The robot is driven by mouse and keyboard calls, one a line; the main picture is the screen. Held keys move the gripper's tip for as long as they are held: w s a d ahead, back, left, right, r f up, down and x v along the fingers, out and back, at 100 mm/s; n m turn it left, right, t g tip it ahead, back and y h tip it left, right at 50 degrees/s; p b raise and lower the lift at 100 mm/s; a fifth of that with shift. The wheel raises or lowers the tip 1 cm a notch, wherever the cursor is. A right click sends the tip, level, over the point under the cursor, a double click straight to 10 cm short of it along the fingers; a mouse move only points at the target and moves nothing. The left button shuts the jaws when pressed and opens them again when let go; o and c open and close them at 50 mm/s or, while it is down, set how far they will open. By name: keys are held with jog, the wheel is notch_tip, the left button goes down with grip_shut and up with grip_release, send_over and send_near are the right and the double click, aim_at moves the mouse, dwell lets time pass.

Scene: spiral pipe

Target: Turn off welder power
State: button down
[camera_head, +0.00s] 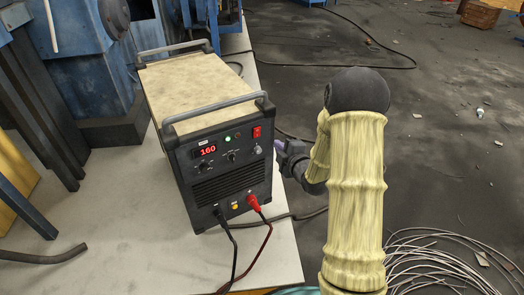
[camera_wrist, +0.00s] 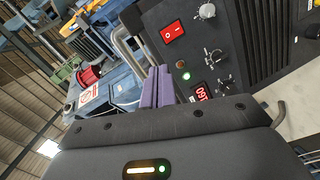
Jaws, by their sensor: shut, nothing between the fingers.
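The welder (camera_head: 222,185) is a black box with a pale top, standing on a white table. Its front display (camera_head: 206,151) is lit red and reads 160, and a green light (camera_head: 227,139) glows. The red rocker switch (camera_head: 257,132) is at the upper right of the front panel. In the wrist view the switch (camera_wrist: 172,32) shows marks for on and off and lies just beyond the fingertips, slightly right. My gripper (camera_wrist: 157,72) has its purple fingers shut and empty. In the head view my gripper (camera_head: 278,146) is beside the panel's right edge; contact cannot be told.
Black and red cables (camera_head: 268,235) run from the welder's lower front over the table (camera_head: 135,255). Knobs (camera_wrist: 212,56) stick out near the switch. A blue machine (camera_head: 90,60) stands at the left. A wire coil (camera_head: 430,268) lies on the floor at right.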

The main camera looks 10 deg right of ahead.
aim_at(259, 130)
notch_tip(259, 130, down, 8)
jog(key=d+n+t+y+b, duration=0.1)
jog(key=n+t+y+b, duration=0.1)
jog(key=n+t+b, duration=0.1)
jog(key=n+b, duration=0.1)
jog(key=b, duration=0.1)
jog(key=shift+w+r+b, duration=0.15)
jog(key=shift+b, duration=0.2)
jog(key=x, duration=1.4)
jog(key=shift+r, duration=0.15)
jog(key=shift+d, duration=0.1)
